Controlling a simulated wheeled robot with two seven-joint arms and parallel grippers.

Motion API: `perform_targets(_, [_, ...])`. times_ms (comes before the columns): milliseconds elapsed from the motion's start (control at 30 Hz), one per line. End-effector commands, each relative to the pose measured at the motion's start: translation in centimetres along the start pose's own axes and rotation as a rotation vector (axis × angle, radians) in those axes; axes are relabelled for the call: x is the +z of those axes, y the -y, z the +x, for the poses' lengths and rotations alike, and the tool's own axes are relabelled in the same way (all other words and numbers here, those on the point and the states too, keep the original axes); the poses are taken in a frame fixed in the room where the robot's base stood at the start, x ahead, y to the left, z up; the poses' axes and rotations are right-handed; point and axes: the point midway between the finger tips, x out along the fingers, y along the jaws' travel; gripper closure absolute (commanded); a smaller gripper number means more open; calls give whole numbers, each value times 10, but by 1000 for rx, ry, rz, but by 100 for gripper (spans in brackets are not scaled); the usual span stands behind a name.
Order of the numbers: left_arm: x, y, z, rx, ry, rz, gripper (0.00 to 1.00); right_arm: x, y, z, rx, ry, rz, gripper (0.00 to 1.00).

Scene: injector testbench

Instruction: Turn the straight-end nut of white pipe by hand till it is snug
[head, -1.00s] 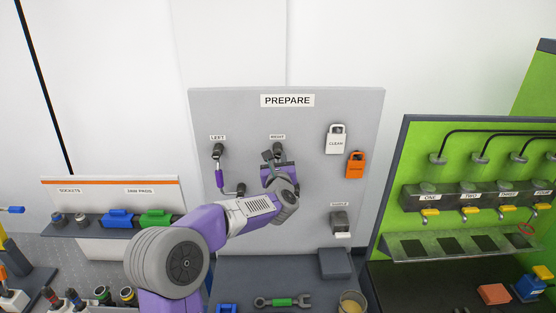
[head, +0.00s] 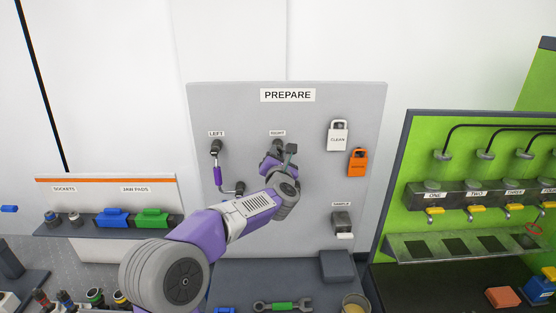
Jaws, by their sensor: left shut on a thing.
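My left gripper (head: 280,153) is up at the grey panel, just below the RIGHT label. It is shut at the dark fitting (head: 278,143) there, on what looks like the straight-end nut. The nut itself is hidden by my fingers and wrist. My right gripper is not in view.
A white CLEAN tag (head: 338,137) and an orange tag (head: 357,163) hang right of the gripper. Below are a sample holder (head: 342,222) and a wrench with a green grip (head: 283,306). A green bench (head: 430,150) stands right, a socket shelf (head: 80,226) left.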

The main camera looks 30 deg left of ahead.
Motion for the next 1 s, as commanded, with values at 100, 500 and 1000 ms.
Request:
perform_targets(100, [2,0,0,0,4,110,100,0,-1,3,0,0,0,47])
perform_targets(500, [2,0,0,1,3,492,100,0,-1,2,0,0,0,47])
perform_targets(1000, [2,1,0,-1,3,969,100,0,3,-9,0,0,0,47])
